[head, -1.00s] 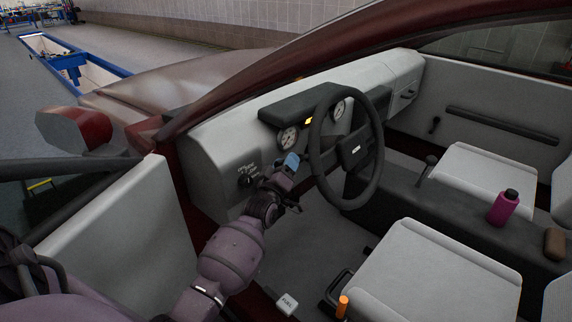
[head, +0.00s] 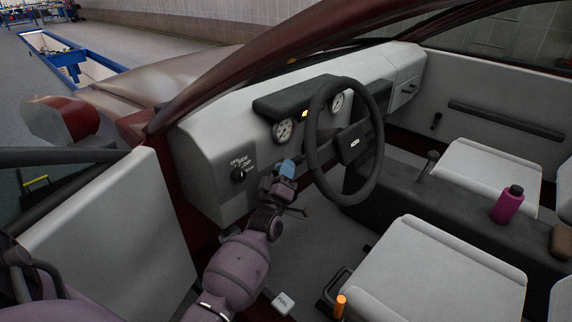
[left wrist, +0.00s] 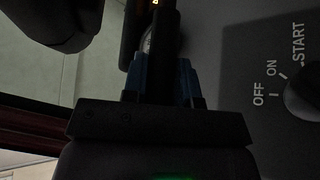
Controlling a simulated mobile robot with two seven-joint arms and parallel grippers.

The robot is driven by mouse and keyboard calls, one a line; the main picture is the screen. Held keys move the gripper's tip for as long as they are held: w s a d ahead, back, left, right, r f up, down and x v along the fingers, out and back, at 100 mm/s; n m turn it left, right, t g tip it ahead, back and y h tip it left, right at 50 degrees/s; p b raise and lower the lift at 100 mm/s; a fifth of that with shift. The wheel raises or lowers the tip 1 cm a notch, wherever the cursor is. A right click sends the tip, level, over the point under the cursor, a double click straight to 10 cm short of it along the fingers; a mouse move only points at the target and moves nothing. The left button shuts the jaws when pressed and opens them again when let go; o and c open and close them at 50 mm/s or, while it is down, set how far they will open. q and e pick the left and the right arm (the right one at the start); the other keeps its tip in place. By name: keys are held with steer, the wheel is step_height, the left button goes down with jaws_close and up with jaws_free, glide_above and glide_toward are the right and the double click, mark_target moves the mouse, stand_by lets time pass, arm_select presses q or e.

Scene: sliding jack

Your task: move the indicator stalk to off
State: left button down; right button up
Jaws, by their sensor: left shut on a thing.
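The indicator stalk (left wrist: 163,55) is a dark bar in the left wrist view, running up from between the blue fingertips. My left gripper (head: 286,169) is shut on it, left of the steering wheel (head: 314,150) and below the gauges. In the left wrist view the gripper (left wrist: 160,88) hides the stalk's near end. In the head view I cannot make the stalk out clearly beside the fingers. A small amber mark (head: 304,114) shows on the gauge panel. My right gripper is not in view.
An ignition switch (head: 238,174), marked OFF, ON and START in the left wrist view (left wrist: 303,97), is on the dash left of the gripper. The open door (head: 110,235) is at left. The seat (head: 440,260), an orange-topped lever (head: 340,305) and a pink bottle (head: 508,205) are at right.

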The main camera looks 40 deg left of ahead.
arm_select(q)
steer(key=shift+d+f, duration=0.15)
steer(key=shift+f, duration=0.4)
steer(key=shift+r+n, duration=0.15)
steer(key=shift+n, duration=0.15)
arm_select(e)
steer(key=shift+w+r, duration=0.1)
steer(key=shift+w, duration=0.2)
arm_select(q)
steer(key=c, duration=0.9)
jaws_free()
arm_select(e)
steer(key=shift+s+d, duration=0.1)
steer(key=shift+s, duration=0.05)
arm_select(q)
steer(key=shift+s, duration=0.1)
steer(key=v, duration=1)
steer(key=shift+s+d+f+p, duration=0.2)
steer(key=shift+s+f+p, duration=0.05)
steer(key=shift+p, duration=0.05)
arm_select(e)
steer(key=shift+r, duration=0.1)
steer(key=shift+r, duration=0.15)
